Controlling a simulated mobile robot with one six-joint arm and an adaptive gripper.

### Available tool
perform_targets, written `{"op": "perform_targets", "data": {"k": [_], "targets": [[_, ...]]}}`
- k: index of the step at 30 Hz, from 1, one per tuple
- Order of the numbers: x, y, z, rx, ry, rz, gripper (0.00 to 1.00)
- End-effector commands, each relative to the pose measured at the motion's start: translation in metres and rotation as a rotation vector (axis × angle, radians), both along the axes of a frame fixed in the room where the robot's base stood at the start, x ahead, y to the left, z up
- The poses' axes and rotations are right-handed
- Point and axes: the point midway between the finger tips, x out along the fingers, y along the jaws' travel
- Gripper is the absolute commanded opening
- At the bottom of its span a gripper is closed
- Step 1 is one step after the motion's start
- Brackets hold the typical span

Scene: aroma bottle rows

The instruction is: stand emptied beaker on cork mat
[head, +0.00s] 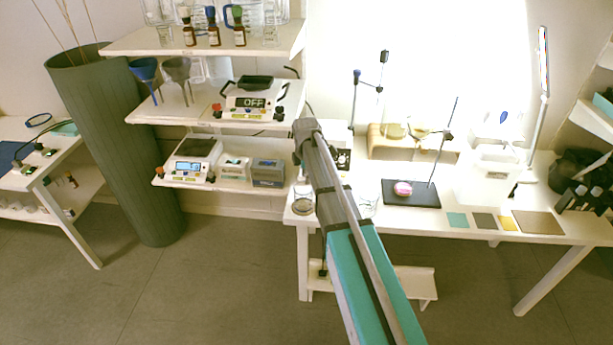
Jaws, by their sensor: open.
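The cork mat (538,222) is a flat brown square at the right front of the white table, bare on top. A clear glass vessel (303,203) stands at the table's left front corner, left of my arm. Another clear glass vessel (368,207) stands just right of my arm and is partly covered by it. Both look empty, but I cannot tell which is the beaker. My arm reaches up across the middle of the view. My gripper does not show; the arm appears to hide it.
Teal (457,220), dark grey (484,221) and yellow (508,223) mats lie left of the cork mat. A black stand base (420,194) carries a pink item (403,188). Shelves (215,109) with instruments and bottles are at left. Dark bottles (580,198) stand at the right end.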

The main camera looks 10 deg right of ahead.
Motion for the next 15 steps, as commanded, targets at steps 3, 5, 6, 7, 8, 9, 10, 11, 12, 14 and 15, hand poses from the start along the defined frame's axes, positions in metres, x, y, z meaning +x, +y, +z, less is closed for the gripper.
{"op": "perform_targets", "data": {"k": [3,5,6,7,8,9,10,11,12,14,15], "targets": [[-0.0001,0.0001,0.0085,0.000,0.000,0.000,0.43],[-0.0002,0.0002,0.0100,0.000,0.000,0.000,0.43],[-0.0001,0.0002,0.0107,0.000,0.000,0.000,0.43],[-0.0002,0.0002,0.0111,0.000,0.000,0.000,0.43],[-0.0001,0.0002,0.0113,0.000,0.000,0.000,0.43],[-0.0002,0.0002,0.0115,0.000,0.000,0.000,0.43],[-0.0002,0.0002,0.0115,0.000,0.000,0.000,0.43],[-0.0002,0.0002,0.0115,0.000,0.000,0.000,0.43],[-0.0002,0.0003,0.0114,0.000,0.000,0.000,0.43],[-0.0002,0.0003,0.0112,0.000,0.000,0.000,0.43],[-0.0002,0.0003,0.0112,0.000,0.000,0.000,0.43]]}}
